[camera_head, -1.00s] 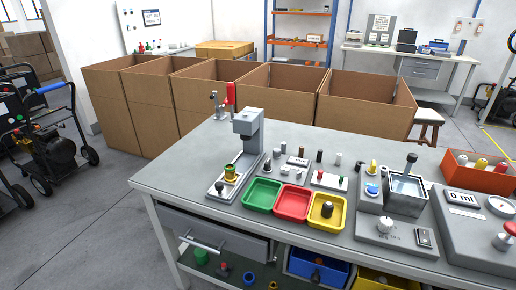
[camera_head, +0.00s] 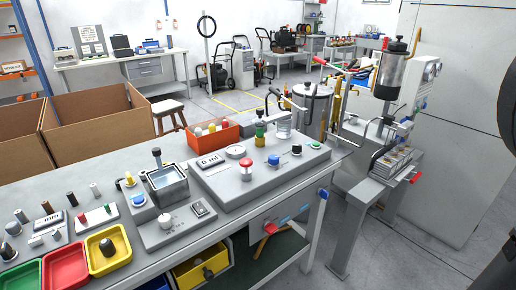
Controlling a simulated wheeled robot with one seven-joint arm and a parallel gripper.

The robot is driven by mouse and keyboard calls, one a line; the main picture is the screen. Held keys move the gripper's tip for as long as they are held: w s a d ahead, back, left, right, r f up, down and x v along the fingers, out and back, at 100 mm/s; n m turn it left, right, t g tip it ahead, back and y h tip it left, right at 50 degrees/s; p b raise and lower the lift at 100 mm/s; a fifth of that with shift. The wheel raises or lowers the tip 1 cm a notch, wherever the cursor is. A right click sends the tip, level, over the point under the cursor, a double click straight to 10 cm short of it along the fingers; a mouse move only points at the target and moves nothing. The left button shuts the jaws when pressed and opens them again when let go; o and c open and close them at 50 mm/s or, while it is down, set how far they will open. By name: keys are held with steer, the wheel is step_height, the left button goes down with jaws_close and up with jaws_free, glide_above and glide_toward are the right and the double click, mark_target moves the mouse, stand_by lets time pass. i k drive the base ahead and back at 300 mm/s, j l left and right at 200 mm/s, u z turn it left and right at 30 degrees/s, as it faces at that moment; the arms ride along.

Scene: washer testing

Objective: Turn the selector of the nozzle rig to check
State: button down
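A grey test console (camera_head: 220,185) stands on the workbench, with a display, a round gauge (camera_head: 235,151), a red knob (camera_head: 246,163), a blue knob (camera_head: 274,159) and a dark knob (camera_head: 297,148). A brass and green nozzle-like part (camera_head: 260,130) stands at its back. Left of it is a flat grey panel (camera_head: 182,228) with a white dial knob (camera_head: 165,220) and a rocker switch (camera_head: 200,209), beside a water basin (camera_head: 167,183). I cannot tell for certain which knob is the nozzle rig's selector; the markings are too small to read. My gripper is not in view.
Green, red and yellow trays (camera_head: 101,262) and small parts lie at the bench's left. An orange bin (camera_head: 214,134) stands behind the console. A pump stand (camera_head: 365,190) with a red-tipped lever is right of the bench. Open floor (camera_head: 410,240) lies at the lower right.

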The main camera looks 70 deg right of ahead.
mark_target(297, 149)
steer(key=z, duration=1.55)
steer(key=k+j, duration=0.1)
steer(key=j, duration=0.25)
steer(key=k+j, duration=0.1)
steer(key=j, duration=0.3)
steer(key=k+j+z, duration=0.1)
steer(key=j, duration=0.25)
steer(key=k+j, duration=0.1)
steer(key=j, duration=0.25)
steer(key=k+j, duration=0.1)
steer(key=j, duration=0.25)
